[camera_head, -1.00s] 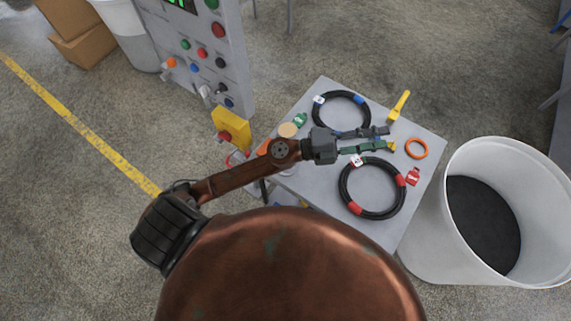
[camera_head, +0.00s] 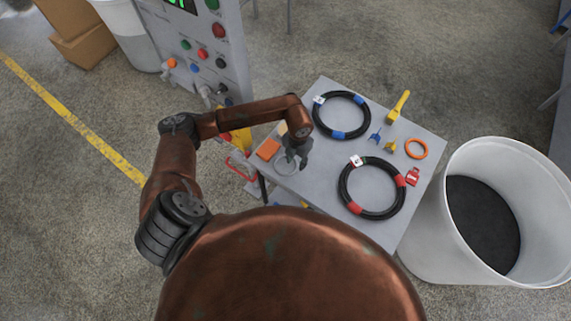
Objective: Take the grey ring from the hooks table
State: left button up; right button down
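The grey ring (camera_head: 281,168) is a thin pale hoop lying flat on the light grey table (camera_head: 325,190), near its left corner. My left gripper (camera_head: 297,163) points down just above the ring's right side and covers part of it. Its two dark fingers look spread, with nothing visibly held between them. Whether the fingertips touch the ring or table cannot be told. My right gripper is not in view.
An orange block (camera_head: 268,149) lies close behind the ring. Black hoses with blue bands (camera_head: 342,134) and red bands (camera_head: 345,197), an orange ring (camera_head: 416,148) and small coloured parts lie further right. A white bin (camera_head: 455,165) stands right of the table.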

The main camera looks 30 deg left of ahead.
aim_at(294, 169)
pick_arm(q)
jog(key=f, duration=0.5)
jog(key=shift+s+a+f+p, duration=0.1)
jog(key=shift+a+p, duration=0.15)
jog(key=shift+p, duration=0.15)
grip_shut()
